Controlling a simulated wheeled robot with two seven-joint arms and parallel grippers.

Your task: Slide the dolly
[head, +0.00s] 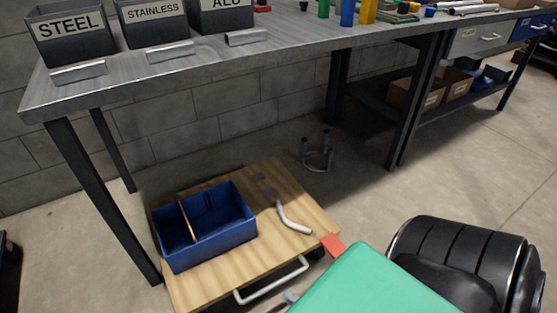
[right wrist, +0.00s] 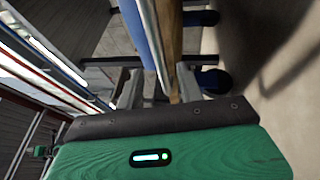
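In the right wrist view, the dolly's board edge (right wrist: 172,35) and blue wheels show beyond the fingers. My right gripper (head: 290,297) is near the handle, mostly hidden by its green wrist housing. In the right wrist view (right wrist: 158,88) its two fingers are apart, near the handle bar; contact cannot be told. My left gripper is not in view.
A blue bin (head: 205,228) and a bent grey pipe (head: 294,218) lie on the dolly. The grey workbench (head: 215,58) stands over its far side, with a leg (head: 105,205) close to the left. Open concrete floor (head: 500,190) lies to the right.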

